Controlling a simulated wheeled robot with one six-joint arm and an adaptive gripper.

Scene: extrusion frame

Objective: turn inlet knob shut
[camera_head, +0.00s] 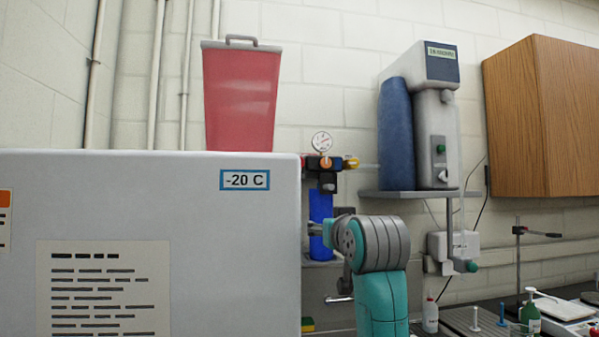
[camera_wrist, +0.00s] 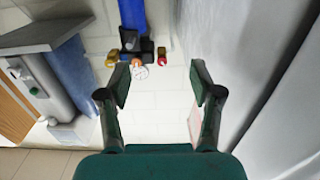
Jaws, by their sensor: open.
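A wall-mounted regulator (camera_head: 322,173) has a round white gauge on top and a blue bowl (camera_head: 320,205) below. A yellow knob (camera_head: 351,162) is on its right side. In the wrist view the assembly appears inverted, with the yellow knob (camera_wrist: 113,58) left, a red knob (camera_wrist: 161,57) right and the gauge (camera_wrist: 139,72) between. I cannot tell which knob is the inlet. My gripper (camera_wrist: 160,84) is open and empty, apart from the assembly, with the gauge and red knob showing between its fingers. In the head view its fingers are mostly hidden behind the freezer edge.
A large white freezer (camera_head: 200,230) stands close to my gripper, with a red bin (camera_head: 241,100) on top. A grey shelf (camera_head: 420,194) holds a water purifier (camera_head: 437,130) to the right. A wooden cabinet (camera_head: 545,115) hangs at far right.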

